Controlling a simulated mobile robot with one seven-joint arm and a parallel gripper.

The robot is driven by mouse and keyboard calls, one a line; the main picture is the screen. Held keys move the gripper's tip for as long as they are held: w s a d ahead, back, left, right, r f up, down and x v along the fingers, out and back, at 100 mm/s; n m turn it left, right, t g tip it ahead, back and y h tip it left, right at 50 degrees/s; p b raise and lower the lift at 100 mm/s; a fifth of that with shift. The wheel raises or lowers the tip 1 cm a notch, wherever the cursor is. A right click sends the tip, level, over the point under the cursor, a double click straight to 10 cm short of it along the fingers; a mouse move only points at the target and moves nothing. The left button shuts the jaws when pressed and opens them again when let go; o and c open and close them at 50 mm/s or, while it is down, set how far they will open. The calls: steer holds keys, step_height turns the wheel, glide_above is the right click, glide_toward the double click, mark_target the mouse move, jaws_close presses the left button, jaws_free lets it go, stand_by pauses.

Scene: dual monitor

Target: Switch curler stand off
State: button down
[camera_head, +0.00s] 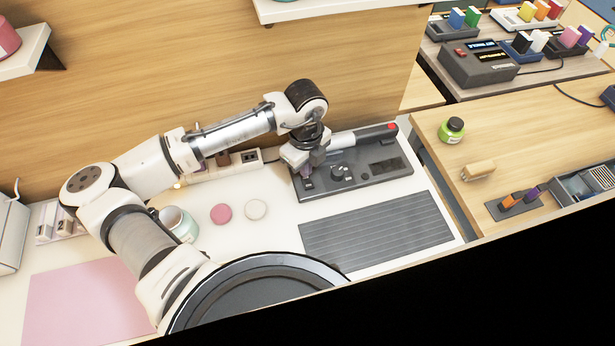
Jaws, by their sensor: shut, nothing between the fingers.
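The curler stand (375,181) is a dark grey base at the back right of the white table, with a curling iron (368,136) lying along its back edge. Dark round knobs and a small dark panel show on the stand's top. My gripper (307,176) points down at the left end of the stand and is shut with nothing in it. A small purple part shows by the fingertips. My gripper hides part of that end, and I cannot tell whether it touches the stand or how a switch there is set.
A grey ribbed mat (376,232) lies in front of the stand. A power strip (236,163), a pink disc (221,213), a cream disc (256,209) and a pale jar (178,223) are to the left. A wooden wall rises behind.

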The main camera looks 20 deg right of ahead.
step_height(320, 180, up, 5)
steer(key=p, duration=0.3)
steer(key=shift+r+p, duration=0.15)
steer(key=shift+p, duration=0.25)
